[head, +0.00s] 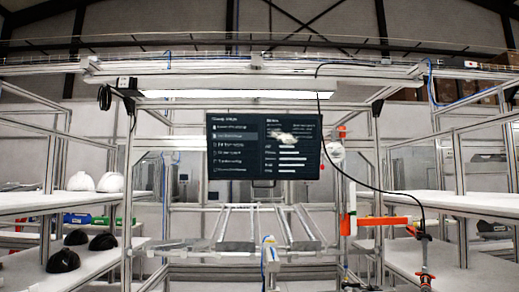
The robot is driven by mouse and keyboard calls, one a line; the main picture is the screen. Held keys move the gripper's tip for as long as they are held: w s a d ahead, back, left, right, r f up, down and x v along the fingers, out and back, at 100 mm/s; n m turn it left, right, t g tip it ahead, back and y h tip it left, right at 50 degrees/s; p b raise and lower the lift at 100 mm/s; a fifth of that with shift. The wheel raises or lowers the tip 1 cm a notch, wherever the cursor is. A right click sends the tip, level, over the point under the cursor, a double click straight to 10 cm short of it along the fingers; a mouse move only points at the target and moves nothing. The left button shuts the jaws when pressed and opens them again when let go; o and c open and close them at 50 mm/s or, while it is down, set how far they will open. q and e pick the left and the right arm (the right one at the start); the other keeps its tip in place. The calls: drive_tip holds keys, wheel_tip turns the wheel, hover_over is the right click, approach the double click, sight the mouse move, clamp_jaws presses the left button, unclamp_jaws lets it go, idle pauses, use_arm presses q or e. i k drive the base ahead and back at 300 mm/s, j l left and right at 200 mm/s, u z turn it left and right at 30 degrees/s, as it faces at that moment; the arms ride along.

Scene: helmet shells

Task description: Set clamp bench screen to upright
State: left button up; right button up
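The clamp bench screen (236,160) is a dark flat monitor in the middle of the head view. It hangs below the lit bar of the bench frame. It faces me and shows a menu list on the left and text with white bars on the right. A pale blotch lies over its upper right part. Its outline is nearly rectangular, and I cannot tell how far it leans forward or back. A small bracket (264,183) shows below its lower edge. Neither of my grippers is in view.
The bench (236,246) has metal rails below the screen. A shelf with white helmet shells (80,182) and black shells (63,261) stands left. An orange-and-white upright part (348,210) stands right of the screen. A black cable runs down to a hanging tool (425,262).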

sight(241, 146)
drive_tip(key=i+z, duration=0.15)
drive_tip(key=i, duration=0.5)
drive_tip(key=i+z, duration=0.15)
drive_tip(key=i, duration=0.45)
drive_tip(key=i+j+z, duration=0.15)
drive_tip(key=i, duration=0.5)
